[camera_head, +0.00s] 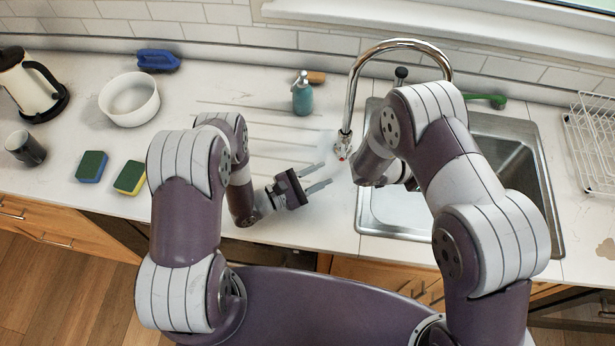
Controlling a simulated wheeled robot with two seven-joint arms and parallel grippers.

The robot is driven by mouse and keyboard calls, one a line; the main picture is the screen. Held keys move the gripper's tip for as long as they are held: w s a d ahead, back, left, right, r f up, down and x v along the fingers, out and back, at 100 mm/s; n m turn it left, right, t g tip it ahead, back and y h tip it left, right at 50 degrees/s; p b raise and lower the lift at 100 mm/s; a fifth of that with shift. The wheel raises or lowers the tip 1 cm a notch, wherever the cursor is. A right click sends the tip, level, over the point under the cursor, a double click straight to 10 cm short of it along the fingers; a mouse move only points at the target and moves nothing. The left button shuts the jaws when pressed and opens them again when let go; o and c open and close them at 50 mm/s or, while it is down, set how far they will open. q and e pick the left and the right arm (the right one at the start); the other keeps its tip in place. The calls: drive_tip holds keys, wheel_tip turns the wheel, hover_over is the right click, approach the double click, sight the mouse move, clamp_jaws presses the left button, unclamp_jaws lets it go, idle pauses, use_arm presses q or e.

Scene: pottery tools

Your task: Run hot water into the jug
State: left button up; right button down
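A cream vessel with a black handle (27,82) stands on a dark round base at the far left of the counter; it may be the jug, but I cannot tell for sure. A black knob (401,73) shows behind the sink, perhaps the tap's control. No water is seen running. My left gripper (322,178) is open and empty above the counter, left of the sink. My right arm reaches over the sink; its gripper is hidden behind my own arm.
A white bowl (130,99), two sponges (91,166) (130,177), a dark cup (25,148) and a blue brush (158,60) are on the left counter. A teal bottle (302,95) stands behind my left gripper. A wire rack (592,140) is at right.

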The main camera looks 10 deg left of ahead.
use_arm(q)
drive_tip(key=s+a+r+t, duration=0.2)
drive_tip(key=t, duration=0.1)
drive_tip(key=shift+s+a+n+h, duration=0.25)
drive_tip(key=shift+s+n+h, duration=0.1)
drive_tip(key=shift+n+h, duration=0.05)
use_arm(e)
drive_tip(key=shift+s+r, duration=0.1)
